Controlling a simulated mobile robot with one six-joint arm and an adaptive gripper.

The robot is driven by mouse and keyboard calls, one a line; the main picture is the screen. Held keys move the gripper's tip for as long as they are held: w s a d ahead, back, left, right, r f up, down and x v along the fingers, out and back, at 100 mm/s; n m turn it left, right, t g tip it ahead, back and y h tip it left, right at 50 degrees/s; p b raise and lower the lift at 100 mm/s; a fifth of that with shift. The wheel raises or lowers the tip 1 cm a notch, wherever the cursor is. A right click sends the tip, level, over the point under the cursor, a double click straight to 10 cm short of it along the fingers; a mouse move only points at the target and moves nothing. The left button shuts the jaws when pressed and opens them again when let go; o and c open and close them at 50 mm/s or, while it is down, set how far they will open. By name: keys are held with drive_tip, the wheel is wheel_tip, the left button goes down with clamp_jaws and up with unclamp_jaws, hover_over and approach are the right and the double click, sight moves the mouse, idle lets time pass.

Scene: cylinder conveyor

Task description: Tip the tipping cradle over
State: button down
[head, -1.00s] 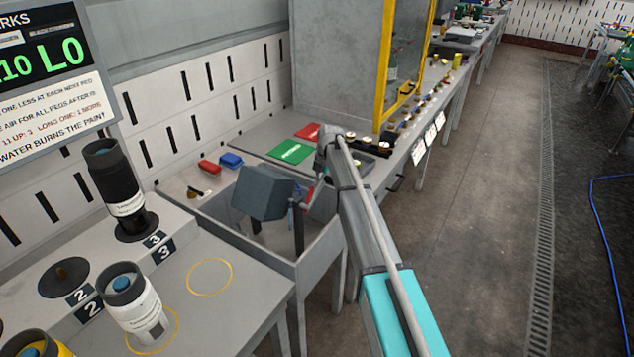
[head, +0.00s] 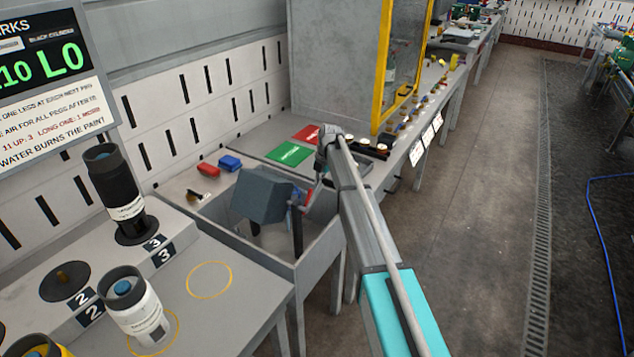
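The tipping cradle, which I take to be the dark blue-grey box (head: 260,196), sits tilted on a dark post inside a grey open-topped basin (head: 322,243). My arm reaches from the lower right to beyond the basin's right side and bends down there. My gripper (head: 301,200) is small in the view and partly hidden behind my arm. It is close to the right side of the cradle; I cannot tell whether it touches. Its fingers are too small to read as open or shut.
A black cylinder (head: 116,186) and a white cylinder (head: 136,305) stand at the left. Red (head: 208,170) and blue (head: 230,162) blocks lie behind the basin, near a green mat (head: 289,153). A yellow-framed cabinet (head: 392,100) stands behind.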

drive_tip(key=w+d+r+p, duration=0.5)
drive_tip(key=w+d+r, duration=0.1)
drive_tip(key=d, duration=0.1)
drive_tip(key=shift+w+d, duration=0.25)
drive_tip(key=shift+d, duration=0.05)
idle(1.3)
idle(0.6)
